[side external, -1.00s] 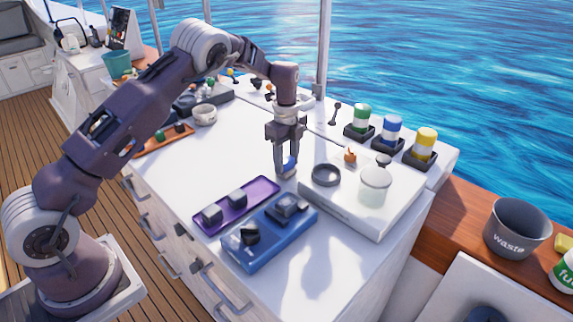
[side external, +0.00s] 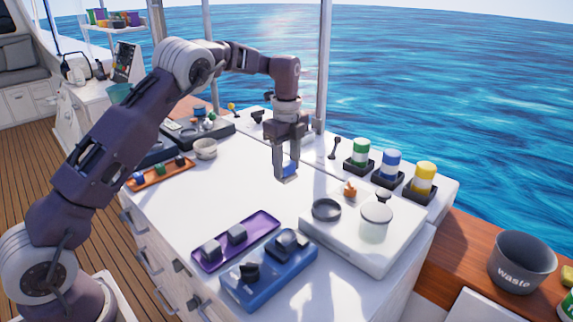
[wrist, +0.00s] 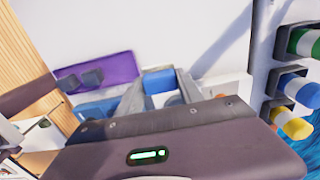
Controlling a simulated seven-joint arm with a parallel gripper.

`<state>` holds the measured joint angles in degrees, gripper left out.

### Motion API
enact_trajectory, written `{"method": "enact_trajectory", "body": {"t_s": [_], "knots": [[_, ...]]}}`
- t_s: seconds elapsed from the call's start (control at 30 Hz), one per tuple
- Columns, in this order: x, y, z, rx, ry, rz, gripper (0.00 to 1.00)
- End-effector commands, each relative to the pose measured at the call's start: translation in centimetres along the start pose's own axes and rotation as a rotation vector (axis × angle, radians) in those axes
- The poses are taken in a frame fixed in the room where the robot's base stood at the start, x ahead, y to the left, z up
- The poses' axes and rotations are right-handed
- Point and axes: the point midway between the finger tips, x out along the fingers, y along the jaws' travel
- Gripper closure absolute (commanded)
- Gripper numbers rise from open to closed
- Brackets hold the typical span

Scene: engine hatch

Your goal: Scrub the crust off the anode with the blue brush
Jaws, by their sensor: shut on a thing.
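My gripper (side external: 285,178) is in the air above the white worktop, pointing down. It is shut on the blue brush (side external: 291,169), of which only a small blue part shows between the fingers. The blue brush also shows between the fingers in the wrist view (wrist: 158,82). Its bristles cannot be made out. A small orange-brown lump (side external: 350,188) sits at the far edge of the white raised board, right of my gripper; I cannot tell whether it is the crusted anode. A purple tray (side external: 206,267) holds two grey blocks (side external: 211,250), (side external: 237,233).
The white board (side external: 345,245) also bears a dark round dish (side external: 326,210) and a pale jar (side external: 376,224). A blue tray (side external: 270,282) with dark parts is at the front. Green, blue and yellow-banded containers line the back right. A waste bin (side external: 521,262) stands right. The middle worktop is clear.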

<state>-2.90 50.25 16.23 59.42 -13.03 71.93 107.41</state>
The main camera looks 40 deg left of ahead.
Motion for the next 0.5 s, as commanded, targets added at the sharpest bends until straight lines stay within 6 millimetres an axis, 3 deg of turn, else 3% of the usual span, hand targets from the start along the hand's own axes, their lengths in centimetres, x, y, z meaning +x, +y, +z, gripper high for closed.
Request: {"method": "enact_trajectory", "body": {"t_s": [0.17, 0.33, 0.5], "knots": [[-1.9, 2.8, -3.6, -0.010, 0.007, -0.001, 0.89], [-3.9, 8.3, -8.6, -0.013, 0.008, -0.001, 0.89], [-4.8, 13.3, -11.6, -0.001, 0.003, -0.002, 0.89]]}}
